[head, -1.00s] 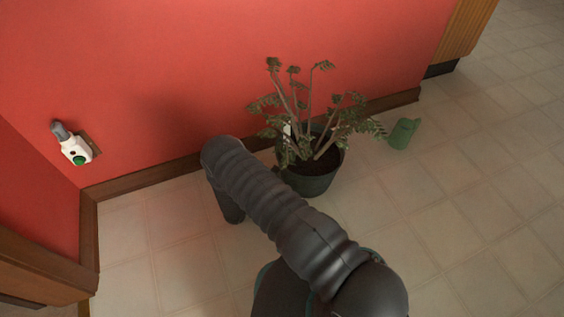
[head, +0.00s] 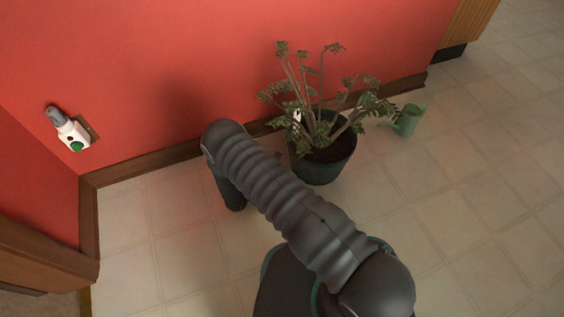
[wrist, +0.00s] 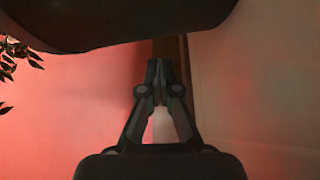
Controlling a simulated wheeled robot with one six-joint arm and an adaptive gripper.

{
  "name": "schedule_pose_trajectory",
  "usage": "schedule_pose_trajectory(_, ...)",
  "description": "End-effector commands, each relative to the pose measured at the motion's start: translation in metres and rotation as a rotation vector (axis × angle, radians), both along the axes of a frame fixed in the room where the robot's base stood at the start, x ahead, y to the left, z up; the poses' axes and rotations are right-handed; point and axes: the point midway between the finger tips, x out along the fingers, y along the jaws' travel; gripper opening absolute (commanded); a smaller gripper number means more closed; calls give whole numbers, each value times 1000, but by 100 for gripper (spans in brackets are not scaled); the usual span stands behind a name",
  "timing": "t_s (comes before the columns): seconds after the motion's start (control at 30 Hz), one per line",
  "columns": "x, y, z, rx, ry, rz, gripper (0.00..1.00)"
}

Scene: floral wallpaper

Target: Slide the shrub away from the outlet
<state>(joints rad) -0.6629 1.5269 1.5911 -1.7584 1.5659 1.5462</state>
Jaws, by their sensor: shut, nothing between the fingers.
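The shrub (head: 320,85) stands upright in a dark round pot (head: 322,165) on the floor, close to the red wall. A small white patch (head: 297,115) shows among its stems; I cannot tell if it is an outlet. A white plug-in device with a green button (head: 70,134) sits on a brown wall plate (head: 88,127) at the far left. My arm reaches toward the wall just left of the pot and hides my gripper in the head view. In the wrist view my gripper (wrist: 161,92) is shut and empty, by the wall's base. Some shrub leaves (wrist: 17,58) show at left there.
A green watering can (head: 408,119) stands on the floor right of the pot, partly behind leaves. A brown baseboard (head: 140,168) runs along the wall. Wooden trim (head: 40,245) is at lower left. The tiled floor (head: 470,190) on the right is clear.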

Motion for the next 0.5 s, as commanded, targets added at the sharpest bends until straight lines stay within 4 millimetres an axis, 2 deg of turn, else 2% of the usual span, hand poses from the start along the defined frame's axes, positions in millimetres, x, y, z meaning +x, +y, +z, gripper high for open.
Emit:
schedule_pose_trajectory(0.03,3,11,-6,4,-3,3,0)
schedule_pose_trajectory(0.1,-13,21,0,-1,1,6,0)
schedule_pose_trajectory(0.3,-42,44,0,0,0,-2,0)
schedule_pose_trajectory(0.5,-63,62,0,-1,-1,-4,0)
